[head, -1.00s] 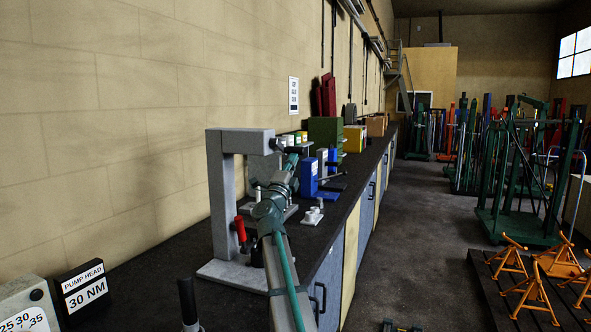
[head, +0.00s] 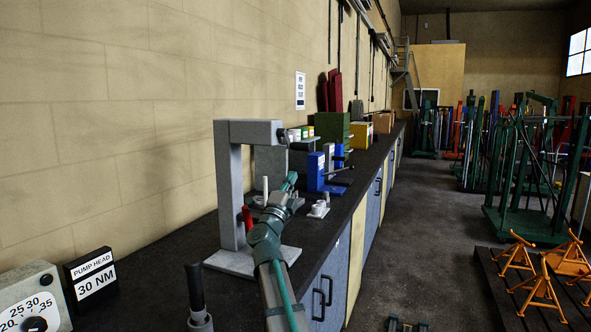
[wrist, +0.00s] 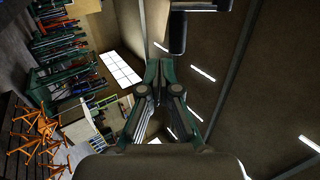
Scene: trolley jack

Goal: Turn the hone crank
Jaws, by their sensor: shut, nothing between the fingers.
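A grey bench stand (head: 228,190) with an upright post, an overhanging top arm and a flat base stands on the dark bench in the head view. A red handle (head: 247,218) shows at it, partly hidden behind my arm; I cannot tell for certain that it is the hone crank's grip. My gripper (head: 290,182) is in front of the stand, under the end of its top arm, seen mostly from behind. In the wrist view my gripper (wrist: 160,65) is shut with nothing between its fingers. A dark cylinder (wrist: 178,33) is just beyond the fingertips, apart from them.
A dial gauge (head: 32,300) and a "PUMP HEAD 30 NM" sign (head: 90,277) stand at the near left. A black-handled post (head: 196,295) stands near them. Small white parts (head: 319,208) and a blue fixture (head: 318,170) lie beyond the stand. Orange jack stands (head: 540,290) are at right.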

